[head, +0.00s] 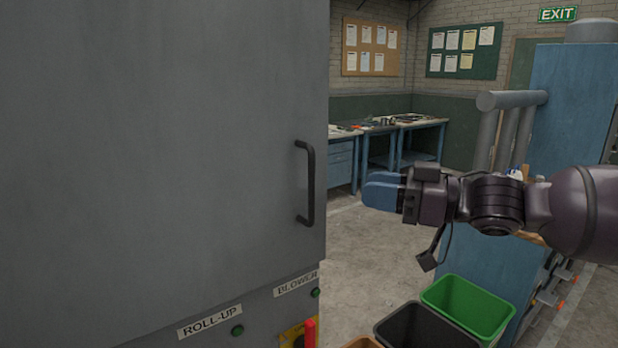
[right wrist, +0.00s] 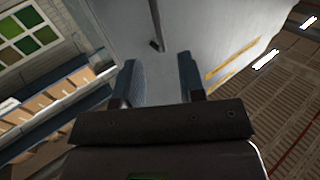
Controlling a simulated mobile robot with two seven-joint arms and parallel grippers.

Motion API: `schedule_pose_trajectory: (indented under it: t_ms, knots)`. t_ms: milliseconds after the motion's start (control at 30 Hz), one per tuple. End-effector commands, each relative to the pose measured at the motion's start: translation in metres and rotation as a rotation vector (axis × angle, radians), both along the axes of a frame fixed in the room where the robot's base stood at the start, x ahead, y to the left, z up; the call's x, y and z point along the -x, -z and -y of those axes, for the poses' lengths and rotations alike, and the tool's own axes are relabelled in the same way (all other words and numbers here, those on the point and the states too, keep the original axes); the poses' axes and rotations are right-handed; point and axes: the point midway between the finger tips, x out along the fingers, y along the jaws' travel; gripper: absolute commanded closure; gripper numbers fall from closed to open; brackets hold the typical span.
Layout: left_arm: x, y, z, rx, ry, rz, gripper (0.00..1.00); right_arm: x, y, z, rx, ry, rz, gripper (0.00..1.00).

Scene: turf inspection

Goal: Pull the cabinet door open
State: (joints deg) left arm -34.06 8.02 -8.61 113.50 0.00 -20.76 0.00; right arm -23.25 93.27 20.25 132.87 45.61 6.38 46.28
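The grey cabinet door (head: 150,150) fills the left of the head view and looks closed. Its black vertical bar handle (head: 309,183) is near the door's right edge. My right gripper (head: 374,190), with blue fingers, points left toward the handle from the right, with a gap between them. In the right wrist view my right gripper (right wrist: 160,78) is open and empty. Beyond its fingers is a pale grey surface with a dark bar (right wrist: 155,25) that looks like the handle. My left gripper is in neither view.
Below the door are labels and a red lever (head: 310,333). A green bin (head: 468,306) and a black bin (head: 425,328) stand on the floor below my right arm. A blue workbench (head: 400,130) is at the back. Open floor lies between.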

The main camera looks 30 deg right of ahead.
Motion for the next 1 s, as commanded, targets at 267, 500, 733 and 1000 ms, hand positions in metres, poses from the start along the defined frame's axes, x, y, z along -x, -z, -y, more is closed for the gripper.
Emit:
schedule_pose_trajectory:
  t_ms: [267,500,733,1000]
  knots:
    - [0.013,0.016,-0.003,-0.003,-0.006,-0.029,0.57,-0.007,0.001,-0.005,0.000,0.001,0.003,0.63]
    - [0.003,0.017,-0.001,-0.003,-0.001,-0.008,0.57,-0.014,0.001,-0.012,0.002,0.001,0.003,0.63]
    - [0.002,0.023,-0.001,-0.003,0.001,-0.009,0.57,-0.021,0.001,-0.018,0.002,0.002,0.002,0.63]
    - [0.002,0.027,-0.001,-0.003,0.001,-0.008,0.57,-0.029,0.000,-0.024,0.001,0.004,0.003,0.63]
